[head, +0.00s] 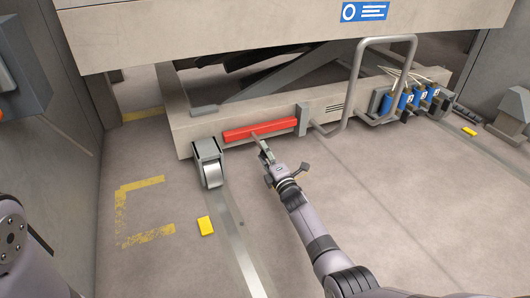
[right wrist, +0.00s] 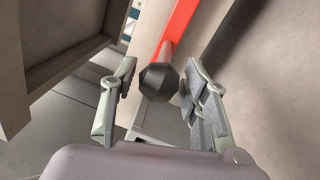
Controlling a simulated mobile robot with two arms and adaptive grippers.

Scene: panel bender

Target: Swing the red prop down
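The red prop (head: 260,130) is a long bar lying nearly level along the side of the beige machine base. My right gripper (head: 260,143) reaches up to the front of the bar, near its middle in the head view. In the right wrist view, the red prop (right wrist: 180,28) runs up from a dark faceted knob (right wrist: 160,82). The fingers of the right gripper (right wrist: 159,78) stand apart on either side of this knob; I cannot tell whether the right-hand finger touches it. My left gripper is out of view.
A bent grey handle (head: 362,85) and blue units (head: 405,98) are to the right. A beige beam (head: 280,28) overhangs above.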

